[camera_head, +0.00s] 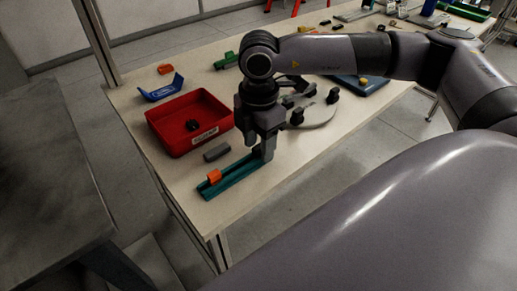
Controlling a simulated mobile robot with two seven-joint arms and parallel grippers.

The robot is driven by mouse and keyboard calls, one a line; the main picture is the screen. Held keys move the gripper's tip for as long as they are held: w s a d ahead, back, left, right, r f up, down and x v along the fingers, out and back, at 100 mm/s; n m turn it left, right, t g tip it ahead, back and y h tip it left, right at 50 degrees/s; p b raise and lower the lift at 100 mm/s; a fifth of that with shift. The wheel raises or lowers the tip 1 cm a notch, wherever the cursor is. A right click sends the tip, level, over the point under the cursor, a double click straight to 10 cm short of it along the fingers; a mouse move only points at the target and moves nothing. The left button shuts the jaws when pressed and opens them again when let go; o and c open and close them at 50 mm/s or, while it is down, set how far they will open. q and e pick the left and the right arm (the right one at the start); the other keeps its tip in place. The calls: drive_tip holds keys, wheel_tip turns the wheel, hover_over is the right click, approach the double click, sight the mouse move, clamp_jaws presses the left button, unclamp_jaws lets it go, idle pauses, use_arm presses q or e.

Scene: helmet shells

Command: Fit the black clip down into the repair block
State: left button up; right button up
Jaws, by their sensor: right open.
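The teal block (236,180), a long low rail, lies near the table's front left edge and looks like the repair block. An orange piece (214,176) sits on its left end. My right gripper (264,150) points down at the block's right end and is open. A small dark shape (257,153) shows by its fingers; I cannot tell whether it is the clip or how it sits in the block. Another small black piece (193,125) lies in the red bin (166,144). My left gripper is not in view.
A grey bar (216,152) lies between bin and block. The table's front edge is close to the block.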

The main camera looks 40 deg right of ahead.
drive_tip(key=c, duration=0.8)
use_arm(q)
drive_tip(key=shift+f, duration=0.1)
use_arm(e)
clamp_jaws()
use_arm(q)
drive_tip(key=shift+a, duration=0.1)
use_arm(e)
drive_tip(key=shift+r, duration=0.1)
